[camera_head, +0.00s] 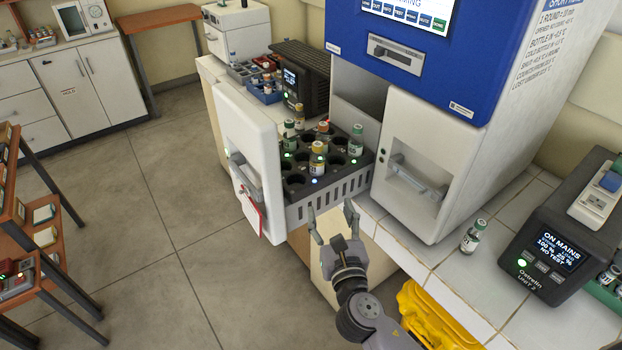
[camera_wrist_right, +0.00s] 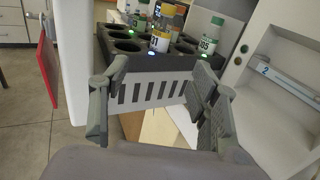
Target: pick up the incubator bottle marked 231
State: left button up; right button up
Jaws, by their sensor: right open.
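A drawer rack (camera_head: 325,190) with round wells is pulled out of the incubator and holds several small capped bottles. The yellow-capped bottle (camera_head: 317,160) stands upright near its front; in the wrist view this bottle (camera_wrist_right: 160,40) has a white label whose number appears to end in 1, the rest unclear. A green-capped bottle (camera_head: 355,141) stands to its right; its label seems to read 205 in the wrist view (camera_wrist_right: 210,36). My right gripper (camera_head: 332,212) is open and empty, in front of and apart from the rack's slotted front. My left gripper is not in view.
The open white door (camera_head: 246,150) stands left of the rack, with a red tag hanging on it. The closed white door (camera_head: 415,165) is to the right. A loose bottle (camera_head: 473,237) and a black power unit (camera_head: 548,240) stand on the tiled counter. A yellow bin (camera_head: 432,318) is below.

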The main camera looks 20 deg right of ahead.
jog(key=p, duration=0.2)
send_near(319, 165)
jog(key=w, duration=0.5)
jog(key=shift+w+f, duration=0.1)
jog(key=shift+w, duration=0.2)
jog(key=shift+w+d+f, duration=0.1)
jog(key=shift+w, duration=0.55)
jog(key=w, duration=0.2)
jog(key=w+p, duration=0.1)
jog(key=w, duration=0.1)
jog(key=shift+d+r, duration=0.3)
jog(key=shift+d, duration=0.1)
jog(key=shift+w, duration=0.3)
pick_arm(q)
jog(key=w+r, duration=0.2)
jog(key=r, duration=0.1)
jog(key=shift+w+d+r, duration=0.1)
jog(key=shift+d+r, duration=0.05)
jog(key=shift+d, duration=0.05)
pick_arm(e)
jog(key=shift+w+f, duration=0.1)
jog(key=shift+w, duration=0.15)
jog(key=shift+c, duration=0.3)
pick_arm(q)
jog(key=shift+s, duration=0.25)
pick_arm(e)
jog(key=c, duration=1.2)
